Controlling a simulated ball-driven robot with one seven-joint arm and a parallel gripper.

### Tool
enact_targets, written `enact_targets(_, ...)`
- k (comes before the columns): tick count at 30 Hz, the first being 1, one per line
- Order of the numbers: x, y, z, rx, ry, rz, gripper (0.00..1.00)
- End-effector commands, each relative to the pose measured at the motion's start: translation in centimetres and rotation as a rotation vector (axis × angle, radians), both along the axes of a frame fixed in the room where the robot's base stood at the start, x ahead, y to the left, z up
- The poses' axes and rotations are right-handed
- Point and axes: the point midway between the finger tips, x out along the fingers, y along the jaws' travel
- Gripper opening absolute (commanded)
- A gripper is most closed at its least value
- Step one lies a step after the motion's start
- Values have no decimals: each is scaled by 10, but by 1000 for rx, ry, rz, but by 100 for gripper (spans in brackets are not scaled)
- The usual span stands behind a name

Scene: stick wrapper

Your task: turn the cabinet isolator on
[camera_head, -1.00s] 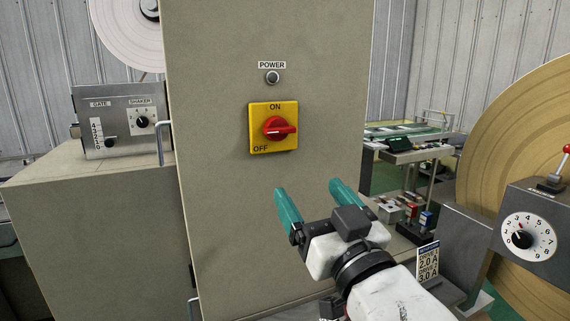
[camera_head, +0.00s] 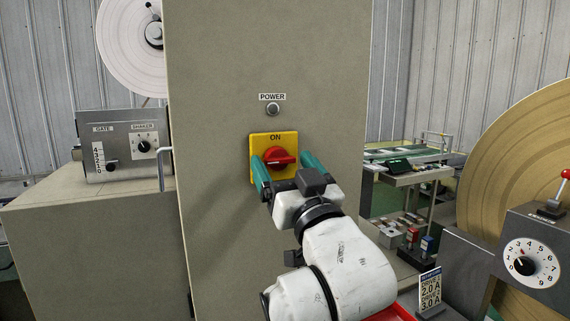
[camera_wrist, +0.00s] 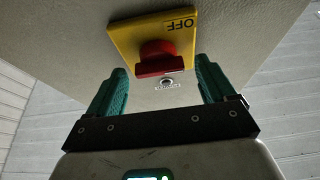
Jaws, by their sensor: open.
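The cabinet isolator is a red rotary handle (camera_head: 279,159) on a yellow plate (camera_head: 288,138) on the beige cabinet front. ON is printed at the top of the plate; my gripper hides the OFF label in the head view. The handle's bar lies roughly horizontal. My gripper (camera_head: 285,166) has its two teal fingers apart, one on each side of the handle. In the wrist view the red handle (camera_wrist: 160,60) shows between and beyond the open fingers, with OFF readable on the yellow plate (camera_wrist: 130,32). I cannot tell whether a finger touches the handle.
A round POWER lamp (camera_head: 273,109) sits above the isolator. A grey GATE/SHAKER box (camera_head: 122,165) stands on a ledge at left. A grey dial box (camera_head: 535,235) with a red-knobbed lever and a large tan disc (camera_head: 520,130) are at right.

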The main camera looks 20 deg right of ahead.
Motion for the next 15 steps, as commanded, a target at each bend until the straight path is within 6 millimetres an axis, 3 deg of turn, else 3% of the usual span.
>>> enact_targets(8,2,0,1,0,0,0,84)
enact_targets(15,1,0,0,1,0,0,63)
